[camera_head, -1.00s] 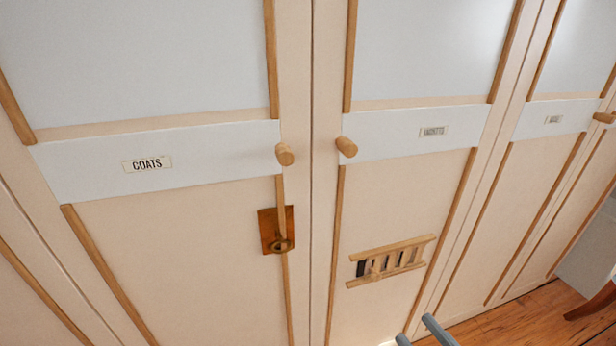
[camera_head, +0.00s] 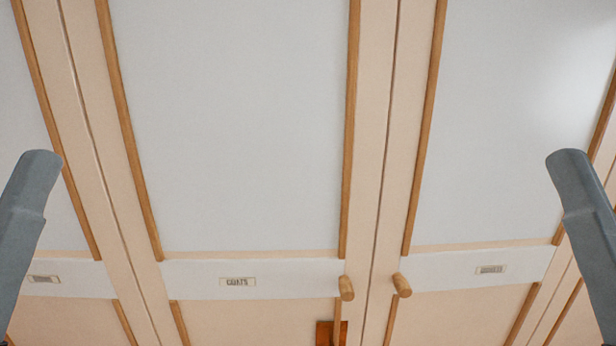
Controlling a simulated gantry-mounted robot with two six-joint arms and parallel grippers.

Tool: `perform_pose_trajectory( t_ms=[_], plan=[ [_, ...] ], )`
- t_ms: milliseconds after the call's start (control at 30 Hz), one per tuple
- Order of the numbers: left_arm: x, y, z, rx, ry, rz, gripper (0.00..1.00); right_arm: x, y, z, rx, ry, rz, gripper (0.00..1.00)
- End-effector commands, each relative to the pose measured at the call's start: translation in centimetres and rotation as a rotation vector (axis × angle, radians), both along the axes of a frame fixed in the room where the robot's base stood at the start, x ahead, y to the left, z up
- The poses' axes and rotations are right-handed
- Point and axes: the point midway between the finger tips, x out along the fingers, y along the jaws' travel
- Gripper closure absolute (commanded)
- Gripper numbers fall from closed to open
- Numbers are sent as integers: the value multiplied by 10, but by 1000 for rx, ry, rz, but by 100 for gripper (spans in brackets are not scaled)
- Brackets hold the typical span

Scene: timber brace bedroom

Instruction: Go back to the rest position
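Neither of my grippers shows in the head view. A thick blue-grey part of my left arm (camera_head: 25,215) rises at the left edge, and a matching part of my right arm (camera_head: 585,220) rises at the right edge. Both stand well apart, in front of a pale wardrobe. What lies beyond the picture's edges, where the arms continue, is hidden. Nothing held by me is visible.
The wardrobe doors (camera_head: 235,120) are shut. Two wooden knobs (camera_head: 346,288) (camera_head: 402,285) flank the centre gap. A COATS label (camera_head: 237,282) sits on the left door's white band. A brown plate (camera_head: 325,333) is partly cut off below.

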Motion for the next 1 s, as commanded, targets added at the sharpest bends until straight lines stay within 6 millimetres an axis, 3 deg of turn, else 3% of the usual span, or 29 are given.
perform_pose_trajectory(
  t_ms=[33,400,500,667,1000],
  plan=[
    [0,0,45,0,1,0,50,0,0,45,-1,0,-1,36],
    [0,0,230,0,1,0,50,0,0,229,-1,2,-1,36],
    [0,0,268,0,1,0,50,0,0,267,-1,2,-1,36],
    [0,0,297,0,1,0,50,1,0,296,-2,3,-1,36],
    [0,0,294,0,2,0,50,0,0,294,-1,2,-1,36]
  ],
)
